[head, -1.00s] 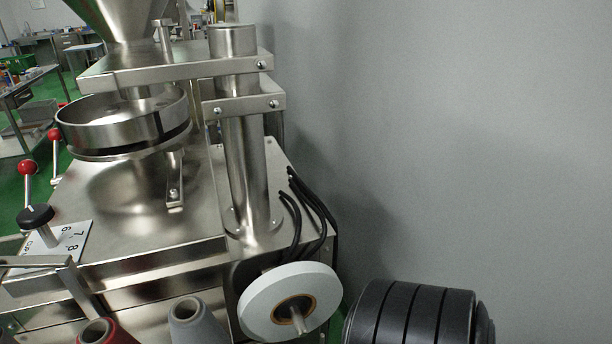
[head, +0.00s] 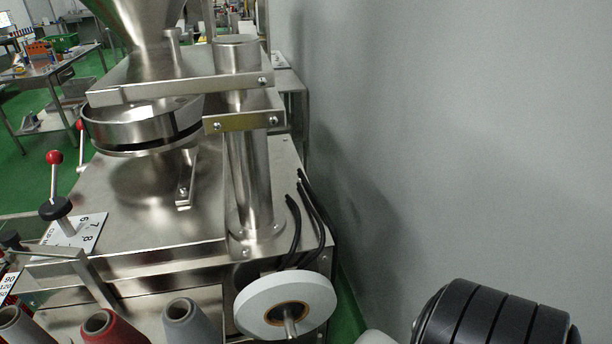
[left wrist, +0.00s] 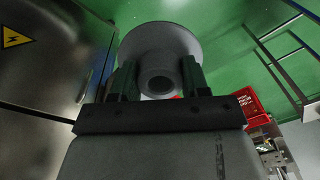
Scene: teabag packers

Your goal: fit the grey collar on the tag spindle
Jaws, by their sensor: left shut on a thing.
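The grey collar (left wrist: 160,38) shows in the left wrist view as a wide round flange with a narrower hub and a dark bore facing the camera. My left gripper (left wrist: 158,76) is shut on it, a dark finger on each side of the hub. The tag spindle (head: 290,326) shows in the head view as a thin metal rod sticking out of the brown core of a white tag roll (head: 256,300) at the machine's front. The spindle's free end shows no collar on it. My left gripper is outside the head view, so its distance to the spindle cannot be told. My right gripper is not in view.
Red (head: 104,328) and grey (head: 184,322) thread cones stand left of the roll. Black hoses (head: 306,222) hang above it. A grey wall (head: 450,150) lies to the right. In the left wrist view, a steel panel (left wrist: 50,75) is at left and a red crate (left wrist: 249,103) at right.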

